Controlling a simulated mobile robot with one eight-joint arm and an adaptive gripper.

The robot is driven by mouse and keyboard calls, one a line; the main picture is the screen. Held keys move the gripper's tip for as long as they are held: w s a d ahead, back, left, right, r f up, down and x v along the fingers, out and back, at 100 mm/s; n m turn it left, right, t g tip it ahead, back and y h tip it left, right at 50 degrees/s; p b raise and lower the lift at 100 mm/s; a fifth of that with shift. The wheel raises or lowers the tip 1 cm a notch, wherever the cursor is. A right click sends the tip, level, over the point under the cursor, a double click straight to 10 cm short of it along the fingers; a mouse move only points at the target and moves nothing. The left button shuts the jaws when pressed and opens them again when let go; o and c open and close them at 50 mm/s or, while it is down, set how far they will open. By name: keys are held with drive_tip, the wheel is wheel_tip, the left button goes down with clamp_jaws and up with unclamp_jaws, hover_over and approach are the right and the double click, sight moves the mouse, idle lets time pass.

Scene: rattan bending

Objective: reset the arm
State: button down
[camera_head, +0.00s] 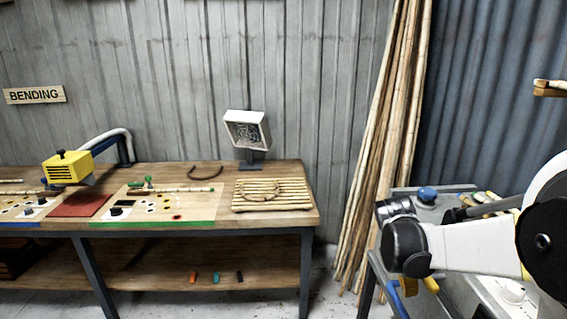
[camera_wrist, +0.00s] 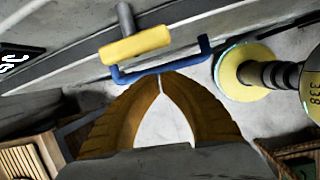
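My gripper (camera_wrist: 160,78) shows in the wrist view as two ribbed brown-orange fingers. Their tips come together at the top, with a pale gap between the fingers lower down. The tips lie close to a blue bracket (camera_wrist: 180,63) in the picture; I cannot tell whether they touch it. I see nothing clearly held. In the head view my white and black arm reaches in from the right, over a cluttered workstand (camera_head: 465,297).
A wooden workbench (camera_head: 225,226) stands at left with a slatted mat (camera_head: 272,205), a yellow tool (camera_head: 68,170) and boards. Long canes (camera_head: 390,130) lean on the wall. The wrist view shows a yellow roller (camera_wrist: 135,45) and a yellow disc (camera_wrist: 235,72) near my fingers.

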drive_tip(key=s+a+m+t+y+b, duration=0.4)
drive_tip(key=s+a+m+t+b, duration=0.2)
drive_tip(key=s+a+m, duration=1)
drive_tip(key=shift+r+t+b, duration=0.3)
drive_tip(key=shift+r+b, duration=0.05)
drive_tip(key=shift+b, duration=0.4)
